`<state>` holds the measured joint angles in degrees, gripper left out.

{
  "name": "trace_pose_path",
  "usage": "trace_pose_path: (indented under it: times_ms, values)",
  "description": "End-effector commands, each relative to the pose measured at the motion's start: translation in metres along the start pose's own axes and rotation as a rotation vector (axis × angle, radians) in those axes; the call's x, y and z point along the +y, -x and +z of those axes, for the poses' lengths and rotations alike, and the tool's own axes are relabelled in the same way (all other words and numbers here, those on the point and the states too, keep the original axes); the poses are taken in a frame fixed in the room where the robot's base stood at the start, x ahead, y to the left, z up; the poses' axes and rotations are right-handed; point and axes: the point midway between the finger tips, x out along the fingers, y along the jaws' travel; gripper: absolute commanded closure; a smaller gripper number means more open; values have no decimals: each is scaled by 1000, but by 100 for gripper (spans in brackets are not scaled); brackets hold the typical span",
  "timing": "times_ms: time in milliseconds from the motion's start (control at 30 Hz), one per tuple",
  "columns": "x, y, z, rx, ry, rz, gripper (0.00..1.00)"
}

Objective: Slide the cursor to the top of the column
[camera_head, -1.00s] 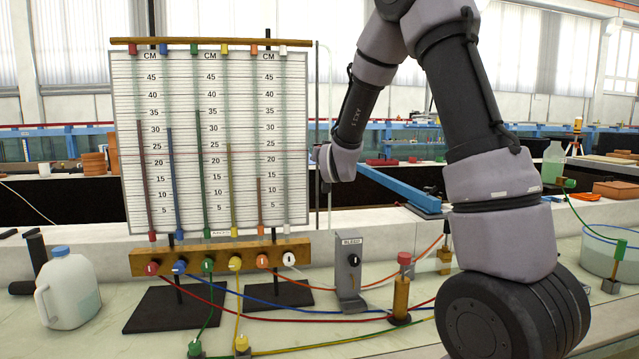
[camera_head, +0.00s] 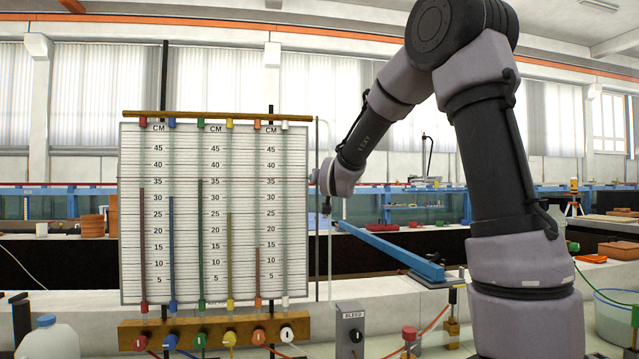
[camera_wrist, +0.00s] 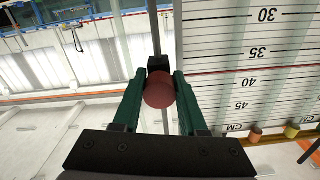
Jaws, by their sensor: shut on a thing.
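The cursor's dark red knob (camera_wrist: 160,92) sits between the two green fingers of my gripper (camera_wrist: 158,88) in the wrist view, and the gripper is shut on it. A small black slider block (camera_wrist: 158,63) is behind the knob on a thin grey upright rod (camera_wrist: 155,25). In the head view my gripper (camera_head: 318,176) is at the right edge of the white scale board (camera_head: 130,230), and the knob is hidden there. The cursor's thin red line (camera_head: 240,182) crosses the board at about the 35 cm mark. The board's column tops and wooden top bar (camera_head: 215,114) are well above it.
Coloured tubes run up the board from a wooden valve block (camera_head: 185,323). A grey bleed stand (camera_head: 349,325) and a blue beam (camera_head: 390,247) are low on the right. A jug (camera_head: 48,340) stands at lower left. The air above the gripper beside the board looks clear.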

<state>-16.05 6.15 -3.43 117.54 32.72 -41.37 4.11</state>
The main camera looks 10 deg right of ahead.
Motion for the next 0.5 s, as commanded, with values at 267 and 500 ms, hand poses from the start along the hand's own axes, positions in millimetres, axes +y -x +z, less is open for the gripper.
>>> trace_pose_path:
  times_ms: [267,500]
  values:
    - [0,0,0,1,0,0,28]
    - [0,2,0,0,0,0,28]
